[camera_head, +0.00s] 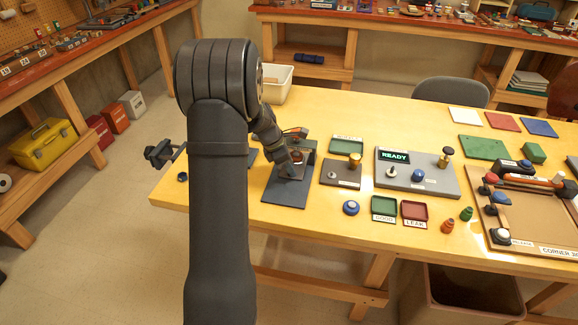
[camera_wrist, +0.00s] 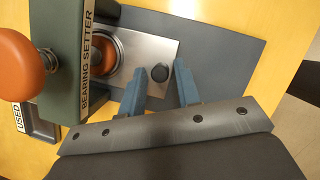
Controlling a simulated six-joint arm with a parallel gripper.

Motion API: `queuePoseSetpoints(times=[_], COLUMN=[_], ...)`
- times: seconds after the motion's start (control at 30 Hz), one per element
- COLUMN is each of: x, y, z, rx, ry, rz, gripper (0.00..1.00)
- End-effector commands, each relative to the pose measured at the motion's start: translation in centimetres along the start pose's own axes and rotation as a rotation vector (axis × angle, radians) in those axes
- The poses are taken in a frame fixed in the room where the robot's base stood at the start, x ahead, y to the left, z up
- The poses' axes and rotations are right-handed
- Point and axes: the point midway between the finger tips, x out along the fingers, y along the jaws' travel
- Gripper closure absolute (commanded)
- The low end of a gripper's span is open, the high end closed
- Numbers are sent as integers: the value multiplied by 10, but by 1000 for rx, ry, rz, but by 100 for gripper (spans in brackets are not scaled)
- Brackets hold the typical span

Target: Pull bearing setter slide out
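The bearing setter (camera_wrist: 75,60) is a grey-green press with a printed name label and an orange knob (camera_wrist: 20,66) at the left of the wrist view. In the head view the bearing setter (camera_head: 306,147) stands at the left part of the table, partly hidden by my arm. Its bright metal slide (camera_wrist: 140,45) reaches out from under the body, with a round orange part (camera_wrist: 98,58) on it partly under the press. A small black knob (camera_wrist: 160,73) stands on the slide's outer end. My gripper (camera_wrist: 158,80) is open, one blue fingertip on each side of the knob, with visible gaps.
A dark base plate (camera_wrist: 215,50) lies beneath the slide. A tray labelled USED (camera_wrist: 38,122) sits beside the press. In the head view, a plate with a brass knob (camera_head: 341,172) and a panel reading READY (camera_head: 430,185) stand to the right. A white bin (camera_head: 276,84) is behind.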

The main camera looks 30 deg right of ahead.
Motion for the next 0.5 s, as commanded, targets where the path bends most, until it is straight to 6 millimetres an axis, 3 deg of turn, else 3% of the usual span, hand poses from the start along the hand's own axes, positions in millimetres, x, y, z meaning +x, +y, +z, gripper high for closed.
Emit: queuePoseSetpoints(times=[0.03,0.13,0.37,0.5], x=[0,0,-1,-4], y=[0,0,-2,-16], z=[0,0,-1,-7], rx=[0,0,0,-1], ry=[0,0,0,-2], rz=[0,0,0,1], gripper=[80,100,100,100])
